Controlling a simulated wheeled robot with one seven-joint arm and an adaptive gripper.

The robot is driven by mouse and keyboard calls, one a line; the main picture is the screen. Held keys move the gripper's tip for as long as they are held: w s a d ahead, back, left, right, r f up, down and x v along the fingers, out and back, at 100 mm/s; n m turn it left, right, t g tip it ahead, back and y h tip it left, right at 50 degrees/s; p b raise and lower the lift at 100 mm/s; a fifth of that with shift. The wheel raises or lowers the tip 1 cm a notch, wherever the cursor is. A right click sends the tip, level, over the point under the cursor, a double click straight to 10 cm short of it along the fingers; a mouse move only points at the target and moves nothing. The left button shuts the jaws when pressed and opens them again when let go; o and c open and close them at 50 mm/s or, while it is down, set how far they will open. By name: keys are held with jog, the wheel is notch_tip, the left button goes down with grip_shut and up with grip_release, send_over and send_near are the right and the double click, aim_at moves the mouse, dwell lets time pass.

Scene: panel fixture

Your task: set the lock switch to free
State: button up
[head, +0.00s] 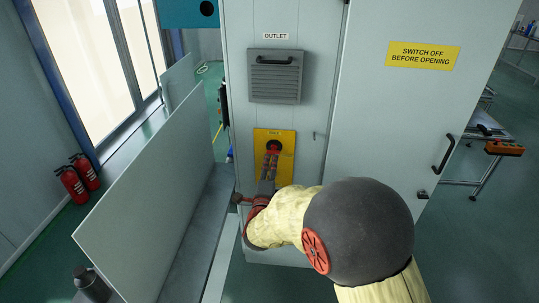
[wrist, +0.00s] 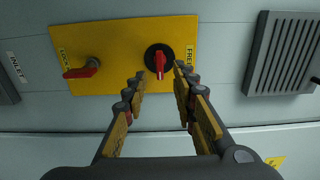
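The yellow plate (head: 288,172) is on the cabinet front below the vent; it spans the upper wrist view (wrist: 120,32). At its right in the wrist view is a round black switch (wrist: 151,55) with a red handle (wrist: 160,66) pointing down the picture. A FREE label (wrist: 191,58) is right of it. At the plate's left, near a LOCK label (wrist: 63,57), a red lever (wrist: 76,73) sits on a grey hub. My gripper (wrist: 159,76) is open, its fingertips apart on either side of the black switch's handle. Contact is not visible. In the head view my gripper (head: 270,162) covers part of the plate.
The vent labelled OUTLET (head: 274,76) is above the plate. A cabinet door with a dark handle (head: 443,154) is at right. A low grey partition (head: 150,190) stands at left, with fire extinguishers (head: 77,180) beyond it. A table with an orange device (head: 504,148) is far right.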

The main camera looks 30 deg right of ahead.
aim_at(273, 151)
jog(key=b+x, duration=0.1)
jog(key=x, duration=0.6)
jog(key=shift+w+d, duration=0.15)
jog(key=shift+w, duration=0.1)
jog(key=shift+c, duration=0.2)
grip_shut()
